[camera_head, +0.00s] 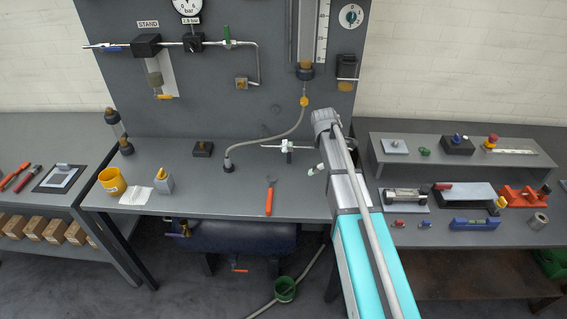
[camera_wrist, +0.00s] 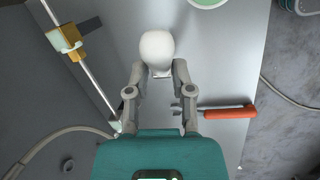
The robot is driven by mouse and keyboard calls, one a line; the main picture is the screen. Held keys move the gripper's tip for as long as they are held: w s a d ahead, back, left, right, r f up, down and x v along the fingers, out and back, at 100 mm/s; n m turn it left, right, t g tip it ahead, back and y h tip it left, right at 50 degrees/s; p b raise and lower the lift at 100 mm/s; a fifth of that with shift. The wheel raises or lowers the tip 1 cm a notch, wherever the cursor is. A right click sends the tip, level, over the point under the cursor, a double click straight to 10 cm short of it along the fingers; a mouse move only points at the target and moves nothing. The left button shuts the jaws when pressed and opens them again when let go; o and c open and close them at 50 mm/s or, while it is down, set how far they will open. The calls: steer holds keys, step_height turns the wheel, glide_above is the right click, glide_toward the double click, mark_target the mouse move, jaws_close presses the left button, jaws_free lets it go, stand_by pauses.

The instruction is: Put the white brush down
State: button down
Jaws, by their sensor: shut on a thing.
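In the wrist view my gripper (camera_wrist: 160,73) is shut on the white brush (camera_wrist: 156,46). The brush shows as a rounded white head beyond the fingertips, above the grey tabletop. I cannot tell whether it touches the surface; its lower part is hidden. In the head view my arm hides most of the gripper and brush. Only a small pale piece shows left of the arm, and I cannot tell which part it is. The grey bench (camera_head: 225,205) lies below.
An orange-handled tool (camera_head: 269,197) lies on the bench left of my arm, and right of my gripper in the wrist view (camera_wrist: 230,112). A yellow cup (camera_head: 112,182) stands at left.

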steer(key=a+f+n+g+y+b, duration=0.1)
steer(key=a+y, duration=0.5)
steer(key=a, duration=1)
steer(key=shift+f+b, duration=0.15)
steer(key=shift+b, duration=0.15)
steer(key=shift+s, duration=0.1)
steer(key=shift+f+b, duration=3.25)
steer(key=shift+d+f+b, duration=0.15)
steer(key=shift+f+b, duration=0.1)
steer(key=shift+b, duration=0.05)
steer(key=shift+d+f+y+b, duration=0.1)
steer(key=shift+f+y+b, duration=0.15)
steer(key=shift+y+b, duration=0.25)
steer(key=shift+d+f, duration=0.15)
steer(key=shift+s+d+f+y+b, duration=0.1)
steer(key=shift+f+y+b, duration=0.25)
steer(key=shift+b, duration=0.3)
